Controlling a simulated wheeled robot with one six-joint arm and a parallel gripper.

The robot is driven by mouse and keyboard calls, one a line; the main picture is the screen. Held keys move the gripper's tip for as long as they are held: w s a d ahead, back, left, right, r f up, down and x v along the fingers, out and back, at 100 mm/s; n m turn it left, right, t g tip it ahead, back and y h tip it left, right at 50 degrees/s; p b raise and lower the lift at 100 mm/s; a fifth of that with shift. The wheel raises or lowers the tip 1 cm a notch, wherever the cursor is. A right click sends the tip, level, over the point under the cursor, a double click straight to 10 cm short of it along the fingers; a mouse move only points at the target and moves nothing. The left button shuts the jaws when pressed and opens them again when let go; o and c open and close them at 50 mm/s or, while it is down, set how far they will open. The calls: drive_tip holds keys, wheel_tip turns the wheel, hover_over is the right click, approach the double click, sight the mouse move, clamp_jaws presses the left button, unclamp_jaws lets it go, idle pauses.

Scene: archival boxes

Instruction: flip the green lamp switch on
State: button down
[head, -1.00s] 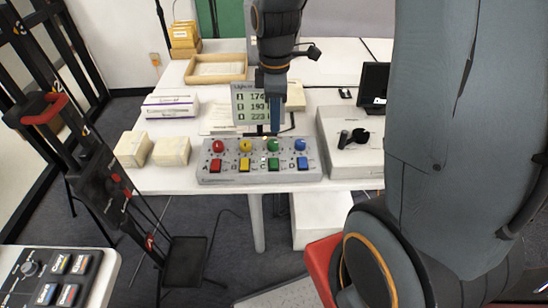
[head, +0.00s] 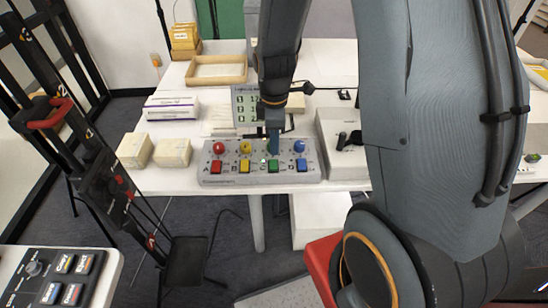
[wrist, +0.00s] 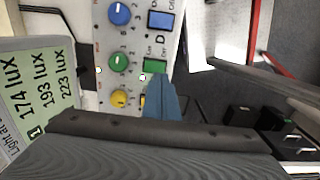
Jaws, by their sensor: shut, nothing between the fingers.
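A grey control box (head: 230,181) stands on the white table, with a row of coloured round knobs above a row of coloured rectangular switches. The green switch (head: 273,166) is in the third column from the left; it also shows in the wrist view (wrist: 155,66). The green knob (wrist: 118,62) shows in the wrist view and is mostly hidden by my gripper in the head view. My gripper (head: 274,148) is shut and empty, pointing down over the green column. In the wrist view the fingertips (wrist: 160,80) appear beside the green switch; contact is unclear.
A light meter display (wrist: 42,98) reading 174, 193 and 223 lux stands behind the box. A grey device (head: 342,150) stands to the right. Cream boxes (head: 173,153) sit at the left. Another button panel (head: 50,275) is at the lower left.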

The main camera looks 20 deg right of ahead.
sight(275, 168)
drive_tip(key=shift+f+p, duration=0.75)
drive_tip(key=shift+f, duration=2.3)
drive_tip(key=shift+f, duration=0.15)
drive_tip(key=shift+s+f, duration=0.2)
drive_tip(key=shift+w+d+r, duration=0.1)
drive_tip(key=shift+w+d, duration=0.05)
drive_tip(key=shift+w, duration=0.3)
drive_tip(key=shift+w+d+r, duration=0.1)
drive_tip(key=shift+w, duration=0.35)
